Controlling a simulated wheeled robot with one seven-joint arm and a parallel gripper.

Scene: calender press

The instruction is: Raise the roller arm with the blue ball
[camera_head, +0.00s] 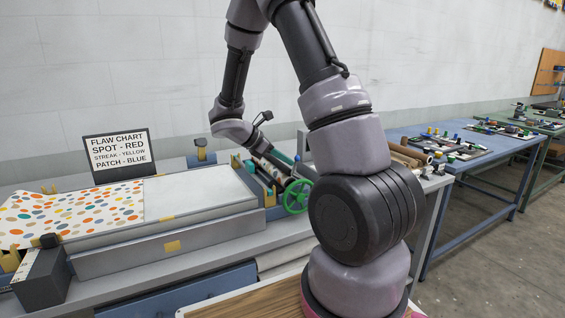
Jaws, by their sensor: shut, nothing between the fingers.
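The calender press has a green handwheel (297,197) at the right end of its long flat bed (200,190). Dark and green rollers sit just behind the wheel, partly covered by my arm. My gripper (270,158) is small and dark in this view, over the roller end, behind and left of the handwheel. It is shut and empty. Whether it touches any part of the press cannot be told.
A flaw chart sign (121,155) stands behind the bed. Spotted cloth (70,215) covers the bed's left part. My own arm blocks the middle right. A blue table (480,155) with small parts stands at right. Open floor (490,260) lies in front of it.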

